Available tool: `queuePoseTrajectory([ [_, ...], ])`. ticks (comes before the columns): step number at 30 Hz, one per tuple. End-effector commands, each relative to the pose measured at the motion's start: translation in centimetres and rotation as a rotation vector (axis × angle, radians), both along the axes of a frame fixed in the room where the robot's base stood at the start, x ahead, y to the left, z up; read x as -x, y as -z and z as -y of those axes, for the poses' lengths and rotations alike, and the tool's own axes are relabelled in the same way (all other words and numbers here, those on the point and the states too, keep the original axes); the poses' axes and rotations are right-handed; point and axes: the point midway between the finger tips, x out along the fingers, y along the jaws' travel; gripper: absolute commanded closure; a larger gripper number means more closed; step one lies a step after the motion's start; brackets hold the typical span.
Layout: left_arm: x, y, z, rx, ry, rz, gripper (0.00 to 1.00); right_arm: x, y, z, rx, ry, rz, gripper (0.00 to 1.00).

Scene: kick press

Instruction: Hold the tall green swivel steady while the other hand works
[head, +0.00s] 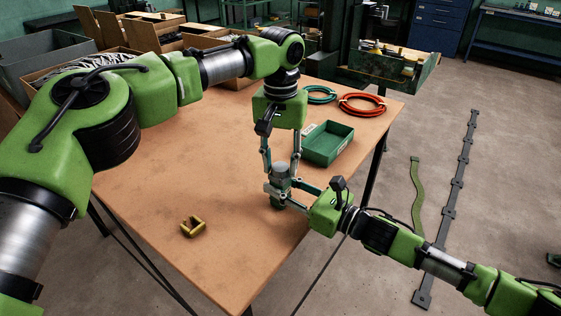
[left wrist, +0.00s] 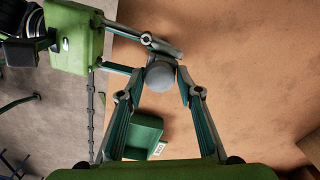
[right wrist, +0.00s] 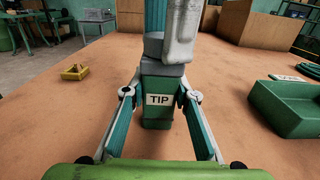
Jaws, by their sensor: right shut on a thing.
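The tall green swivel (head: 277,203) stands upright on the table, with a grey round top (left wrist: 160,76) and a "TIP" label on its green body (right wrist: 158,112). My right gripper (head: 284,187) reaches in from the right, shut on the body, one finger on each side. My left gripper (head: 281,166) points down from above, its fingers spread on either side of the grey top. A small gap seems to show beside the top in the left wrist view; contact is hard to judge. One left finger hides part of the top in the right wrist view.
A yellow bracket-like piece (head: 193,228) lies on the wooden table (head: 160,190). A green tray (head: 328,146) stands behind the swivel, with red (head: 362,105) and teal (head: 320,95) coils beyond it. Cardboard boxes (head: 150,35) line the far left. The table's front-left area is mostly clear.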

Motion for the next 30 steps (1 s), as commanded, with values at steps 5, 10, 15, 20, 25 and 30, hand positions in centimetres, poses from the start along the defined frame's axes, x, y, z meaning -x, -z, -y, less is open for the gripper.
queuePoseTrajectory([
  [5, 0.0, 0.0, 0.0, 0.0, 0.0, 0.0, 0.54, 0.0, 0.0, 0.0, 0.0, 0.0, 0.0, 1.0],
  [10, 0.0, 0.0, 0.0, 0.0, 0.0, 0.0, 0.54, 0.0, 0.0, 0.0, 0.0, 0.0, 0.0, 1.0],
  [15, -0.1, -1.2, 0.1, 0.004, -0.001, 0.002, 0.54, 0.0, 0.0, 0.0, 0.0, 0.0, 0.0, 1.0],
  [20, -0.1, -4.3, 0.1, 0.004, -0.002, 0.003, 0.54, 0.0, 0.0, 0.0, 0.0, 0.0, 0.0, 1.0],
  [25, -0.1, -8.1, 0.2, 0.003, -0.002, 0.002, 0.54, 0.0, 0.0, 0.0, 0.0, 0.0, 0.0, 1.0],
  [30, -0.1, -10.7, 0.1, 0.001, -0.001, 0.002, 0.54, 0.0, 0.0, 0.0, 0.0, 0.0, 0.0, 1.0],
])
